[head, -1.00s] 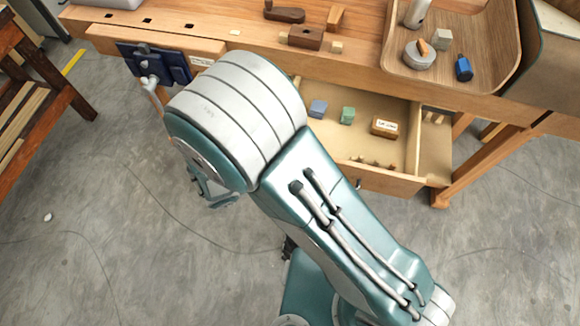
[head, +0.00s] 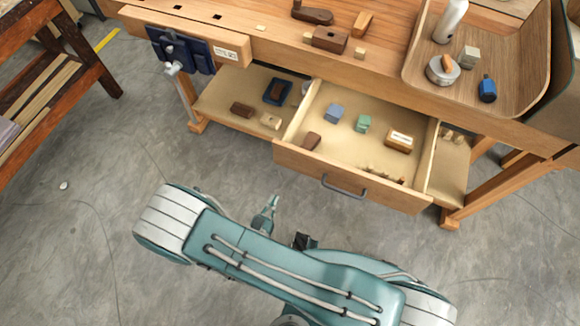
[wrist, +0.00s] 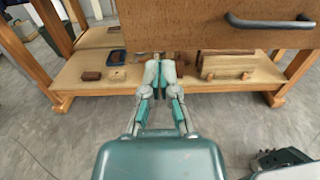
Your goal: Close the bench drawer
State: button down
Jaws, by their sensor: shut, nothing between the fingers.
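The bench drawer (head: 290,158) is pulled out from the wooden workbench in the head view. Its grey bar handle (head: 344,188) is on the front panel. Inside lie a blue block, a green block, a labelled wooden block and several small pieces. In the wrist view the drawer front (wrist: 190,38) fills the upper middle, with the handle (wrist: 270,22) at upper right. My gripper (wrist: 160,73) is shut and empty, left of the handle, its tips overlapping the panel's lower edge in the picture. Contact cannot be told. In the head view part of my gripper (head: 267,212) shows in front of the drawer.
A lower shelf (head: 225,105) with small items lies beneath the bench. A blue vise (head: 180,52) is at the bench's left. A tray (head: 412,75) with several objects sits on top. The bench leg (head: 455,212) stands right of the drawer. Open floor lies in front.

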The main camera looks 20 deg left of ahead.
aim_at(293, 162)
jog(key=w, duration=0.3)
jog(key=w+d, duration=0.1)
jog(key=w, duration=0.7)
jog(key=shift+w+d, duration=0.1)
jog(key=shift+d, duration=0.05)
